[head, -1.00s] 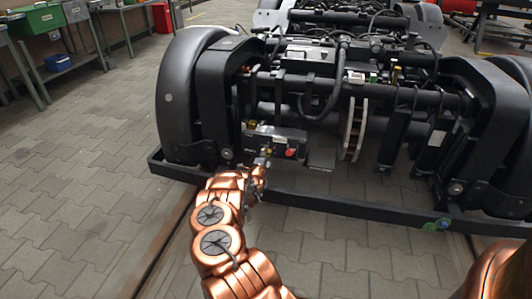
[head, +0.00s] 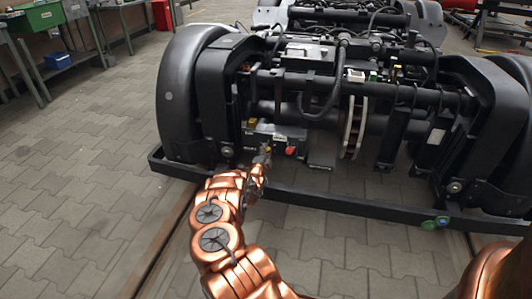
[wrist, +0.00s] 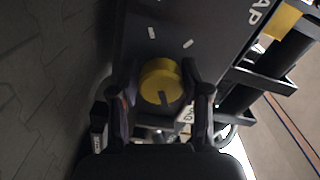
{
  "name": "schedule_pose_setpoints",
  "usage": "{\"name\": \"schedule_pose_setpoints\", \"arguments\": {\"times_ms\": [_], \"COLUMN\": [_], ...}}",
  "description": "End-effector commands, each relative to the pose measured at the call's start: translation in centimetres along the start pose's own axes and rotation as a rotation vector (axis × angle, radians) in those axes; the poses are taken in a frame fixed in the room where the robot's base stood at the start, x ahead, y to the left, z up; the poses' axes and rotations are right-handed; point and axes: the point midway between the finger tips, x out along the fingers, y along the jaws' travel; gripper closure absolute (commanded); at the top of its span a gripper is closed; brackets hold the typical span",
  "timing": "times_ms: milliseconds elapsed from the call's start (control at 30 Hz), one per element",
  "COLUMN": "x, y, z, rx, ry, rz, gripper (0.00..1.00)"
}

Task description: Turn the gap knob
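The gap knob (wrist: 160,82) is a round yellow knob with a dark mark at its near edge. It sits on a dark panel (wrist: 190,25) with white tick marks and white lettering that ends in "AP". My gripper (wrist: 160,75) has one finger on each side of the knob. The fingers stand apart, with what looks like a narrow space to the knob; contact is hard to make out. In the head view, my gripper (head: 264,160) is at the control box (head: 278,137) low on the bogie and hides part of it.
A red knob (head: 291,151) sits just right of my gripper. A dark bar (head: 320,168) juts out beside it. The bogie's black front rail (head: 350,205) runs under my arm. The paved floor at left is open.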

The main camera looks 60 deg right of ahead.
Motion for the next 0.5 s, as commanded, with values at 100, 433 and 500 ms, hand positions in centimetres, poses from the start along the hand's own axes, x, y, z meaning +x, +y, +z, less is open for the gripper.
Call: {"name": "schedule_pose_setpoints", "arguments": {"times_ms": [100,433,500], "x": [0.00,-0.01,-0.08], "y": [-0.01,-0.04,-0.03], "z": [0.00,0.02,0.02], "rx": [0.000,0.000,0.000], "ry": [0.000,0.000,0.000], "rz": [0.000,-0.001,0.000], "gripper": [0.37,0.32,0.32]}}
